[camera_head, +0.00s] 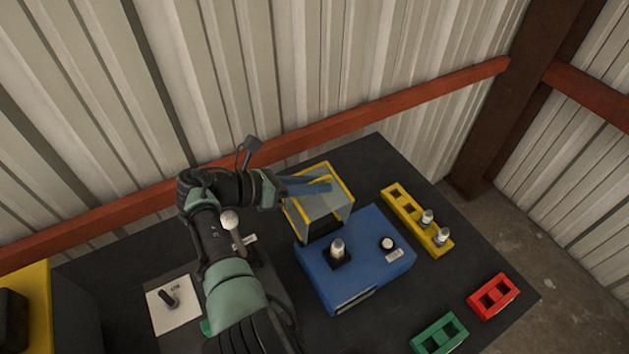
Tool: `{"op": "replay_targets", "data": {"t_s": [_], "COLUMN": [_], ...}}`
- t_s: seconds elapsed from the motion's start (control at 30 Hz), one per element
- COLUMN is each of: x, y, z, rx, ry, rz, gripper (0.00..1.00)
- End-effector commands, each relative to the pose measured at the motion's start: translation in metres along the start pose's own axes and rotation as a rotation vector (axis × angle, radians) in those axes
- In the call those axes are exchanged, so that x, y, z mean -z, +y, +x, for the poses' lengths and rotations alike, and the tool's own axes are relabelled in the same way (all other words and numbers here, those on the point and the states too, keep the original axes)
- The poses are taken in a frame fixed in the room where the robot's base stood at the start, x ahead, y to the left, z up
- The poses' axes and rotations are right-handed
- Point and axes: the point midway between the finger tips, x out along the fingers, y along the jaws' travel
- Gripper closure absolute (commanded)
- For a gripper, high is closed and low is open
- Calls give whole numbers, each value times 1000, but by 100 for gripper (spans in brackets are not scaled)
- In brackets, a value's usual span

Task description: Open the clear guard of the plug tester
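The plug tester is a blue box (318,274) on the dark bench. A silver plug (338,247) stands upright in its black socket, with nothing over it. The clear guard (327,207), edged in yellow, stands swung up at the tester's back edge, away from the plug. My gripper (318,187), with blue fingers, reaches in from the left at the guard's upper part. The fingers overlap the guard in the picture; I cannot tell whether they touch it or how far apart they are.
A white-topped button (388,243) sits on the tester's right. A yellow rack (405,209) holds two plugs. A red tray (493,296) and green tray (440,334) lie at the front right. A switch plate (173,304) and a white-knobbed lever (230,221) are at left. The metal wall is close behind.

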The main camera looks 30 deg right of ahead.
Motion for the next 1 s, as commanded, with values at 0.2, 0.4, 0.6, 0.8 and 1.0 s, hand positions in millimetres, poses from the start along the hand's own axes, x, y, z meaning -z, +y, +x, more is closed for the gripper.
{"op": "replay_targets", "data": {"t_s": [0.2,0.4,0.6,0.8,1.0], "x": [-1,-1,1,2,1], "y": [0,1,2,2,1], "z": [-1,-21,-66,-105,-126], "rx": [0,-3,-5,-3,-1], "ry": [-2,-5,-4,-2,-1], "rz": [2,3,2,1,0], "gripper": [75,75,75,75,75]}}
